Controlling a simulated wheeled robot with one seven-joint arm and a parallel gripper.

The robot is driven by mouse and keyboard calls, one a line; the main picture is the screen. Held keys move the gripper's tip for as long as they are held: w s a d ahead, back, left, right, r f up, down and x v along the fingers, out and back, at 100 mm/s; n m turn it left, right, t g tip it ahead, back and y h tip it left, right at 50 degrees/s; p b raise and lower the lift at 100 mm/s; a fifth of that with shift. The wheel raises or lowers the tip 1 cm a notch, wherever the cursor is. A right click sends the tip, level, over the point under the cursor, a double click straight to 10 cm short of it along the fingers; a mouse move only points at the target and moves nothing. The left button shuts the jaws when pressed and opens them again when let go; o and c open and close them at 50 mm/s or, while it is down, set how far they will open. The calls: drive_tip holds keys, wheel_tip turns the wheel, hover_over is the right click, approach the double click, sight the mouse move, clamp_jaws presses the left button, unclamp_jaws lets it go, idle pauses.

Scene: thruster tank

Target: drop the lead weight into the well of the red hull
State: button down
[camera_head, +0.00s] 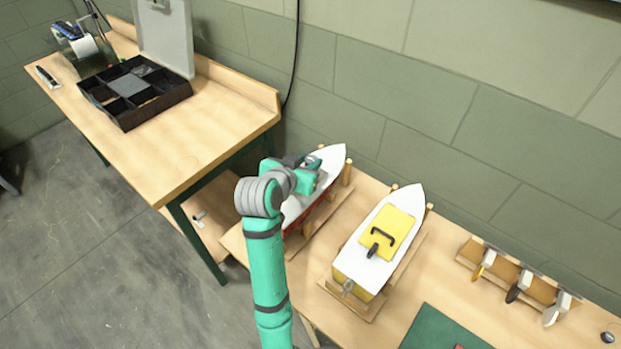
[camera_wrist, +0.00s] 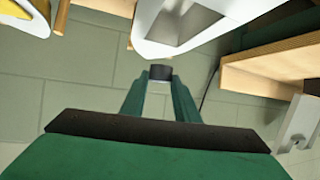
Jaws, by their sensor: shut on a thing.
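The red hull has a white deck (camera_head: 330,160) and red sides, and sits on a wooden stand at the back of the bench. My arm hides part of it. My gripper (camera_head: 309,163) is over its deck. In the wrist view, my gripper (camera_wrist: 159,76) is shut on a small dark block, the lead weight (camera_wrist: 160,71), held at the fingertips. The white deck of the red hull (camera_wrist: 147,42) also shows there, with its grey recessed well (camera_wrist: 198,26) above and to the right of the weight in the picture. The weight appears outside the well.
A yellow hull (camera_head: 356,272) with a yellow hatch stands to the right of the red hull. A rack of tools (camera_head: 515,275) and a green mat (camera_head: 440,332) lie farther right. A higher workbench (camera_head: 205,130) with a black sorting box (camera_head: 135,118) is at left.

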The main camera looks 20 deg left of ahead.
sight(296, 204)
drive_tip(key=shift+w+f, duration=0.2)
drive_tip(key=shift+f, duration=2.75)
drive_tip(key=c, duration=1.3)
unclamp_jaws()
drive_tip(key=shift+s, duration=0.1)
drive_tip(key=v, duration=0.9)
drive_tip(key=shift+a, duration=0.1)
drive_tip(key=shift+v, duration=0.9)
